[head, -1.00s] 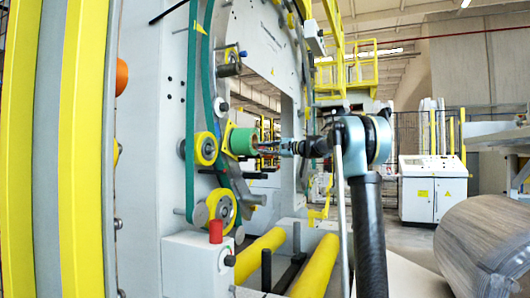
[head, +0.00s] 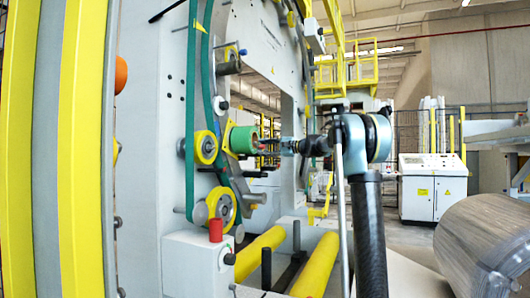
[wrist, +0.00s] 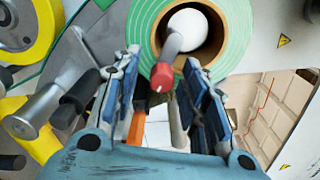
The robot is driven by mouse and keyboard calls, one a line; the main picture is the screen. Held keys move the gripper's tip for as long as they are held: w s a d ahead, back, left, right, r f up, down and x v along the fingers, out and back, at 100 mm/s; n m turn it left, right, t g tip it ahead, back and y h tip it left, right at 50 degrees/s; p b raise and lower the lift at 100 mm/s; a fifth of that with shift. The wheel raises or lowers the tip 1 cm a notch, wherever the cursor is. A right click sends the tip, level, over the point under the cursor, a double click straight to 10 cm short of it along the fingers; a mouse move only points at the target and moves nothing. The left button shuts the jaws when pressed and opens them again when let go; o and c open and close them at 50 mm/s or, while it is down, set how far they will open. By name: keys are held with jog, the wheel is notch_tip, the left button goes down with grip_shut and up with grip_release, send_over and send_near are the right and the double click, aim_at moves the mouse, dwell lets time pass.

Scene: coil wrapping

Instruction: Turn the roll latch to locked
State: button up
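The green roll (wrist: 148,35) fills the top of the wrist view, with a brown cardboard core and a white spindle end (wrist: 188,30) inside. The roll latch is a grey lever (wrist: 172,46) with a red tip (wrist: 162,78), reaching out from the spindle. My gripper (wrist: 165,75) is open, with one blue-padded finger on each side of the red tip. Gaps show between the tip and both pads. In the head view my gripper (head: 268,146) is in front of the green roll (head: 240,140); the latch is too small to make out there.
Yellow rollers (head: 205,147) and a green belt (head: 190,100) lie left of the roll. A red button (head: 215,230) sits on a grey box below.

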jog(key=shift+d, duration=0.1)
jog(key=v, duration=1.1)
jog(key=shift+d, duration=0.4)
jog(key=s+f+n+g+h, duration=0.35)
jog(key=s+f+h, duration=0.45)
jog(key=s+f, duration=1.65)
jog(key=s+d+f+n+h, duration=0.1)
jog(key=s+d+f+h, duration=0.2)
jog(key=s+f, duration=0.6)
jog(key=s+d+f+n+h, duration=0.2)
jog(key=s+d+f+h, duration=0.1)
jog(key=s+d+f, duration=0.4)
jog(key=s+d+f+n+h, duration=0.1)
jog(key=s+d+f+h, duration=0.2)
jog(key=s+f, duration=0.8)
notch_tip(320, 180, down, 2)
jog(key=d, duration=0.2)
jog(key=shift+s+d+n, duration=0.2)
jog(key=shift+d+n, duration=0.15)
jog(key=shift+d, duration=0.05)
jog(key=shift+g, duration=0.25)
